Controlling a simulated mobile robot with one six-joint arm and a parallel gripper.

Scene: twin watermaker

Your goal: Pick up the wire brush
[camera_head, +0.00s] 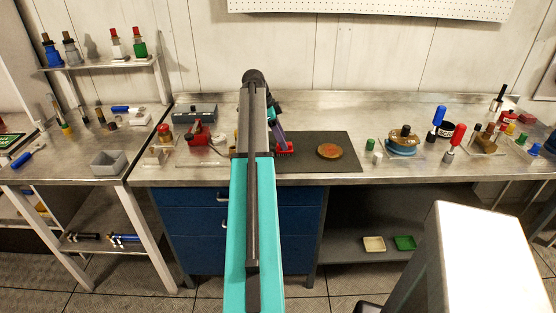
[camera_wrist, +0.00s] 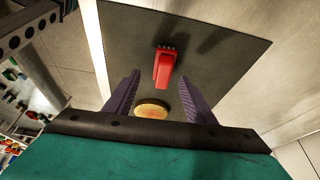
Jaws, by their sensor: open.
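The red wire brush (camera_wrist: 163,69) lies on a dark mat (camera_wrist: 222,55) on the steel workbench. In the wrist view its bristle end points away from my gripper. In the head view the brush (camera_head: 286,150) shows just right of my arm, partly covered. My gripper (camera_wrist: 159,77) is open and empty, with its two purple fingers on either side of the brush's near end in the picture. In the head view only a bit of my gripper (camera_head: 279,141) shows past the arm. I cannot tell the height gap between the fingertips and the brush.
A round rusty disc (camera_head: 330,151) lies on the mat right of the brush. A red tool (camera_head: 198,134) and a grey-green box (camera_head: 194,114) stand left of my arm. Further right are a blue round fixture (camera_head: 403,143) and several small tools. The mat's right part is clear.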

